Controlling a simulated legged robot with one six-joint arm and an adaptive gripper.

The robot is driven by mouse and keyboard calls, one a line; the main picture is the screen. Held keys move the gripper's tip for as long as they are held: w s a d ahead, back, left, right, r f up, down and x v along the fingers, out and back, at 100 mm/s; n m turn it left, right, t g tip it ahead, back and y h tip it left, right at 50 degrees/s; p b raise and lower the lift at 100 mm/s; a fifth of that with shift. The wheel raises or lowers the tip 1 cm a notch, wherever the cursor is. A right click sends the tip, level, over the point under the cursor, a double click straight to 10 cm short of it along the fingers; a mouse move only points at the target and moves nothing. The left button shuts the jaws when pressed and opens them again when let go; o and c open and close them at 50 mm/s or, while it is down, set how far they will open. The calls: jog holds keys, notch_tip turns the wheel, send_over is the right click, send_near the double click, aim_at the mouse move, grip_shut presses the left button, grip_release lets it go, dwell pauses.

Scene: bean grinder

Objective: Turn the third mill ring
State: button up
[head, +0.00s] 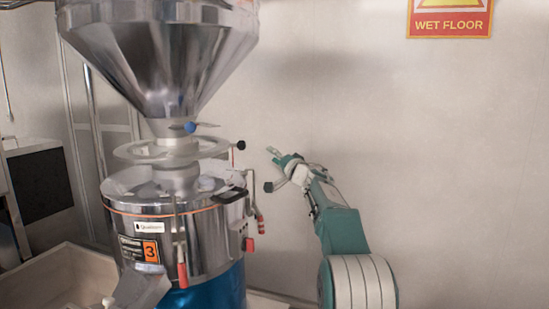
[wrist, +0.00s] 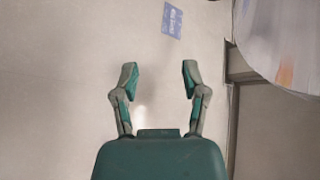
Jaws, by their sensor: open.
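The mill (head: 205,232) with an orange "3" label (head: 150,250) stands at the left in the head view. Its pale metal ring (head: 135,151) lies level around the neck, below the funnel hopper. A short rod with a black knob (head: 240,145) sticks out from the ring's right side. My gripper (head: 271,168) is to the right of the knob and a little lower, apart from it. In the wrist view my gripper (wrist: 159,75) has its fingers spread with nothing between them. I cannot identify the ring in the wrist view.
The big steel hopper (head: 160,50) hangs over the ring. A black handle (head: 230,195) and red-gripped levers (head: 182,275) stick out from the mill body. A blue knob (head: 190,127) sits at the hopper's outlet. The wall right of my arm is bare below a wet floor sign (head: 450,20).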

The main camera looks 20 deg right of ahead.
jog(key=shift+a, duration=0.45)
jog(key=v, duration=1.2)
jog(key=shift+f, duration=0.1)
